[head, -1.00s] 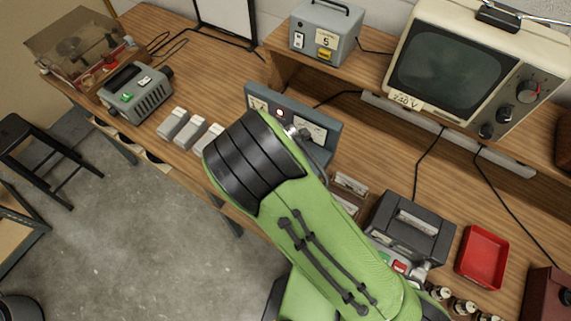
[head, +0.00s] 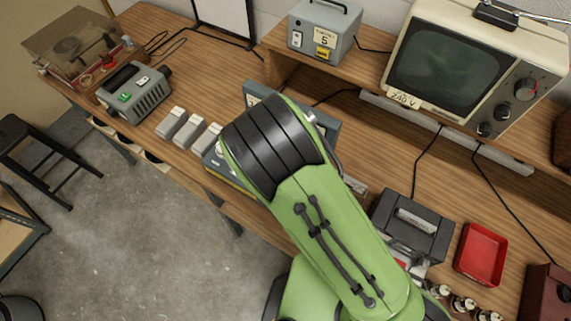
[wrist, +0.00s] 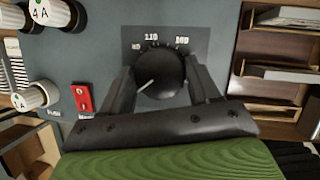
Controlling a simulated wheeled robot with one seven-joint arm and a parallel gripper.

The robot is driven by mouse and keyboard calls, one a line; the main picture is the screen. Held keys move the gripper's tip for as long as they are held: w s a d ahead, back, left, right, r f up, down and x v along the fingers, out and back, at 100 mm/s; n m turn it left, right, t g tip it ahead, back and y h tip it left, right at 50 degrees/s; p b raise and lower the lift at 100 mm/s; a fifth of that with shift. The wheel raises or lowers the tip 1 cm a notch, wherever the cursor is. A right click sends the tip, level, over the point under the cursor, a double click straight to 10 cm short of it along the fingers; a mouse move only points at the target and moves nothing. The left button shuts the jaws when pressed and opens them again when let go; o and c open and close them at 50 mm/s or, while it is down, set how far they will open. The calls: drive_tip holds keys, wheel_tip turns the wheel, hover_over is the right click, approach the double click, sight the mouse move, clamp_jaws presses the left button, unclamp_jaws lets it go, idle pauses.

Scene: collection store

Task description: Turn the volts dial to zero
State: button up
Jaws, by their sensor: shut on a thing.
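The volts dial (wrist: 160,73) is a round black knob on a blue-grey panel (wrist: 108,18) in the wrist view. Its white pointer line points to the lower left. Pale numbers are printed in an arc above it, too small to read surely. My gripper (wrist: 160,82) has one finger on each side of the knob and is shut on it. In the head view the panel (head: 331,128) stands on the bench, mostly behind my green and black arm, which hides the dial and the gripper.
In the wrist view a red switch (wrist: 83,98) and white-marked knobs (wrist: 32,97) lie left of the dial, and wooden compartments (wrist: 285,48) to the right. In the head view a dark grey device (head: 411,226) and red tray (head: 482,254) stand right of the arm.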

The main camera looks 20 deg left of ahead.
drive_tip(key=o, duration=1.1)
drive_tip(key=shift+c, duration=0.2)
drive_tip(key=p+v, duration=0.1)
drive_tip(key=v, duration=1.4)
drive_tip(key=shift+r, duration=0.4)
drive_tip(key=d+r+m+b, duration=0.1)
drive_tip(key=d+r+m, duration=0.3)
drive_tip(key=d+m, duration=0.4)
drive_tip(key=d+r+m+b, duration=0.1)
drive_tip(key=d+r+m, duration=0.3)
drive_tip(key=d+m, duration=0.4)
drive_tip(key=s+d+r+m, duration=0.2)
drive_tip(key=s+d+m, duration=0.3)
drive_tip(key=m, duration=0.4)
drive_tip(key=s+d+r+m+t+b, duration=0.1)
drive_tip(key=s+d+m, duration=0.3)
drive_tip(key=m, duration=0.6)
drive_tip(key=shift+s+d+r+h+b, duration=0.35)
drive_tip(key=shift+d+r, duration=0.1)
drive_tip(key=shift+d, duration=0.3)
